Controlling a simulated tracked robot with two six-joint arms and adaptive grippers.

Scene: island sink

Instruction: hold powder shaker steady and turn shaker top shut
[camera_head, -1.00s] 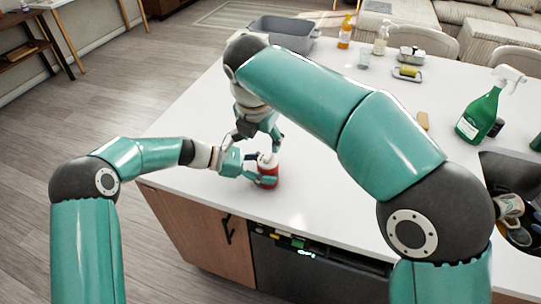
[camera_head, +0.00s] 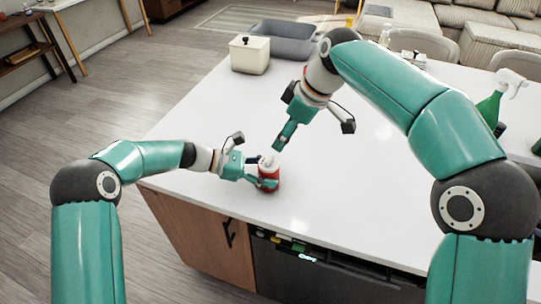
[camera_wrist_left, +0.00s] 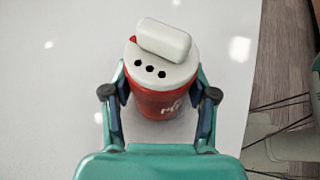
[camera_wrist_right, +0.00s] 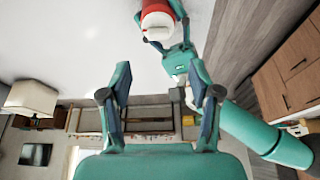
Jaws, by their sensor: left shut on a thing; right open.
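The powder shaker (camera_head: 270,184) stands upright on the white island top, with a red body and a white top. In the left wrist view the shaker top (camera_wrist_left: 178,70) shows several dark holes in front of a raised white flap (camera_wrist_left: 164,39). My left gripper (camera_head: 262,180) is shut around the red body, one finger on each side. My right gripper (camera_head: 279,146) is open and empty, tilted down just above and behind the shaker top. In the right wrist view the shaker (camera_wrist_right: 158,22) lies beyond its fingertips, apart from them.
A white lidded canister (camera_head: 249,54) and a grey tub (camera_head: 283,42) stand at the far end of the island. A green spray bottle (camera_head: 489,108) stands at the right, partly hidden by my right arm. The island top around the shaker is clear.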

